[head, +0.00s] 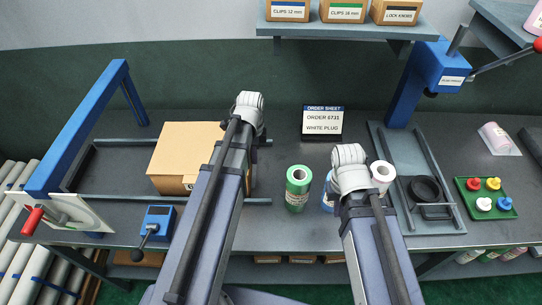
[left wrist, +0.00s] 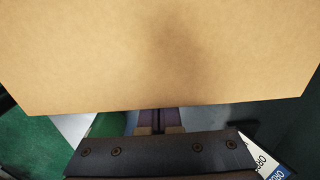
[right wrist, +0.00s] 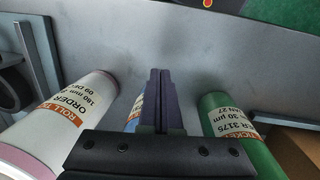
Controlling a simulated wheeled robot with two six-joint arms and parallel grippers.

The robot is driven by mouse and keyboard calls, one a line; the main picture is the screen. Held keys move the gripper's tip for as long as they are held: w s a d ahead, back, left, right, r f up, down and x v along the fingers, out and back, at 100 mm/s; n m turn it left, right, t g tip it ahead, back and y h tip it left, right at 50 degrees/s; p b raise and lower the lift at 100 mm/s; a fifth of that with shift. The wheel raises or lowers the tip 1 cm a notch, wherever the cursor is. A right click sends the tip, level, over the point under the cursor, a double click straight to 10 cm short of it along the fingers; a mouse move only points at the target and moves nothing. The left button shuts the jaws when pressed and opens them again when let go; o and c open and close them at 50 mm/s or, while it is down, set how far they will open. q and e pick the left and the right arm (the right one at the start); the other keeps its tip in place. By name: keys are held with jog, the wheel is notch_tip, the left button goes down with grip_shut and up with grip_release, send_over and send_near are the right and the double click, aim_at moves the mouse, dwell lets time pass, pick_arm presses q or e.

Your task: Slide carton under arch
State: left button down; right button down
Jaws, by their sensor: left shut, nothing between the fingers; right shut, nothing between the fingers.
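The brown carton (head: 184,152) sits between two dark guide rails on the left side of the bench. The blue arch (head: 77,133) stands to the carton's left, and the carton is apart from it. My left gripper (head: 249,100) is at the carton's right side, its arm hiding part of that side. In the left wrist view the carton (left wrist: 160,55) fills the upper part, close to the shut, empty fingers (left wrist: 159,122); contact cannot be told. My right gripper (head: 349,157) is over the film rolls, and its fingers (right wrist: 160,85) are shut and empty.
A green roll (head: 298,188), a white roll (head: 382,176) and a partly hidden blue roll (head: 328,193) stand right of the carton. An order sheet (head: 323,122) stands behind them. A blue device (head: 157,221) sits at the front rail. The rails' bed between carton and arch is clear.

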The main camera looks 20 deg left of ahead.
aim_at(166, 146)
pick_arm(q)
jog(key=s+a, duration=0.3)
jog(key=a, duration=0.7)
jog(key=s+a, duration=0.3)
jog(key=a, duration=0.7)
jog(key=s+a, duration=0.3)
jog(key=a, duration=0.8)
jog(key=shift+d, duration=0.1)
